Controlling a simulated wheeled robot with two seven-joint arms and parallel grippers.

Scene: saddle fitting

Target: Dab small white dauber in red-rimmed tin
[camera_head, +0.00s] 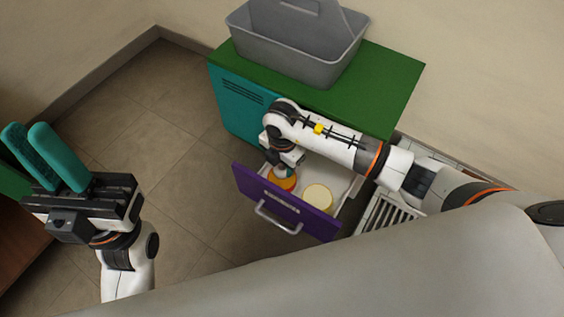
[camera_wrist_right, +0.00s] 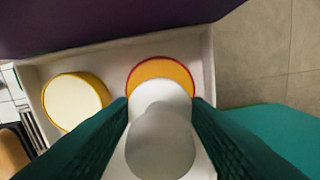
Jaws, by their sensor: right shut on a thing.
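The small white dauber (camera_wrist_right: 160,140) is between the dark teal fingers of my right gripper (camera_wrist_right: 160,117), which is shut on it. Its far end lies over the red-rimmed tin (camera_wrist_right: 162,66), which has an orange filling and sits in the open drawer. I cannot tell whether the dauber touches the filling. In the head view, my right gripper (camera_head: 281,168) reaches down over this tin (camera_head: 284,183) and partly hides it. My left gripper (camera_head: 27,128) is at the far left, away from the drawer, with a narrow gap between its teal fingers and nothing held.
A yellow-rimmed tin with cream filling (camera_head: 318,197) stands beside the red-rimmed one; it also shows in the wrist view (camera_wrist_right: 74,101). The drawer's purple front (camera_head: 285,206) has a metal handle. A grey caddy (camera_head: 290,50) stands on the green cabinet top (camera_head: 385,85). Floor left is clear.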

